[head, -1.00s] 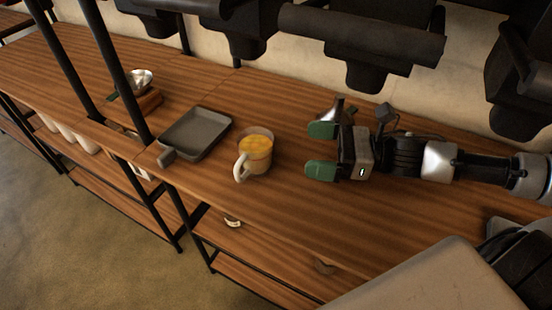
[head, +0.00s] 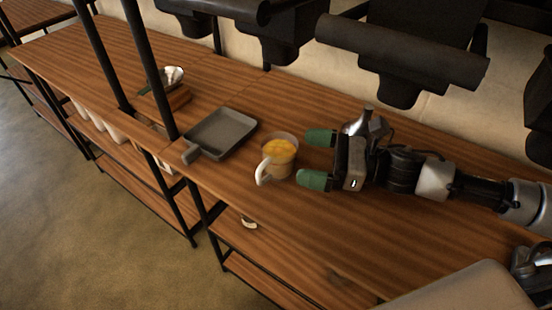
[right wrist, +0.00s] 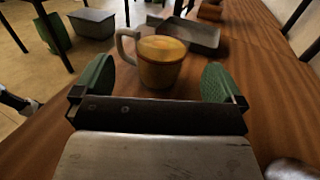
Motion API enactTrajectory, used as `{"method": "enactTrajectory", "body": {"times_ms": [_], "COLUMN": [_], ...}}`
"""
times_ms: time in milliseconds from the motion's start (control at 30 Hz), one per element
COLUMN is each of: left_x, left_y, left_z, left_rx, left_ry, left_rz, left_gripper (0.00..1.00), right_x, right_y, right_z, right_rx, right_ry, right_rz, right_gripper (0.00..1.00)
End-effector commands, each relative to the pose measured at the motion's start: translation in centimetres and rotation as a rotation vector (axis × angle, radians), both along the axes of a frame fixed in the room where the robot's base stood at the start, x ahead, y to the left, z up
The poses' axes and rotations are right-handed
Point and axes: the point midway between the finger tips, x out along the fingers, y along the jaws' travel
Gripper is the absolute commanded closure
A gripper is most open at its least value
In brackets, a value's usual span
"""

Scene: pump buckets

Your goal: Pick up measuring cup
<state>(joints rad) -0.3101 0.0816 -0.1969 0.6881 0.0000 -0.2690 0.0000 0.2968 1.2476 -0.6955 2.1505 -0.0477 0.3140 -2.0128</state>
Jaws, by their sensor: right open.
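The measuring cup (head: 280,158) is a pale, translucent cup with a white handle and orange-yellow contents. It stands upright on the wooden counter, with its handle toward the front edge. My right gripper (head: 316,159) is open just to the right of the cup, its green fingertips pointing at it. In the right wrist view the cup (right wrist: 161,65) is ahead, between the two green fingers (right wrist: 158,82) and apparently just beyond them. Nothing is held. My left gripper is not in view.
A grey square pan (head: 222,132) lies left of the cup on the counter (head: 240,190). A metal bowl on a wooden block (head: 178,97) is farther left, by black posts (head: 153,70). A shiny metal object (head: 357,124) stands behind my right gripper. Black dispensers (head: 400,55) hang above.

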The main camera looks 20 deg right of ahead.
Motion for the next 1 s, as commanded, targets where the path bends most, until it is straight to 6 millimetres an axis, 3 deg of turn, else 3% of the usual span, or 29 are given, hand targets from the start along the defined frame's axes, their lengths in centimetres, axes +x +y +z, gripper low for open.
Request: {"method": "enactTrajectory", "body": {"times_ms": [200,467,767,1000], "left_x": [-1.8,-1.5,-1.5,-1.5], "left_y": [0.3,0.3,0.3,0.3], "left_z": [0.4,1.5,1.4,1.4], "left_rx": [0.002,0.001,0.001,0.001], "left_ry": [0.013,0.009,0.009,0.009], "left_rz": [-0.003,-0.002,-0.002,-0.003], "left_gripper": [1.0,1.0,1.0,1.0], "right_x": [1.0,2.6,2.7,2.7], "right_y": [1.5,4.1,4.4,4.4], "right_z": [0.4,0.1,-0.2,-0.2], "right_rx": [0.002,0.002,0.0,-0.001], "right_ry": [-0.005,0.0,0.001,0.0], "right_rz": [0.003,0.001,0.0,0.0], "right_gripper": [0.0,0.0,0.0,0.37]}}
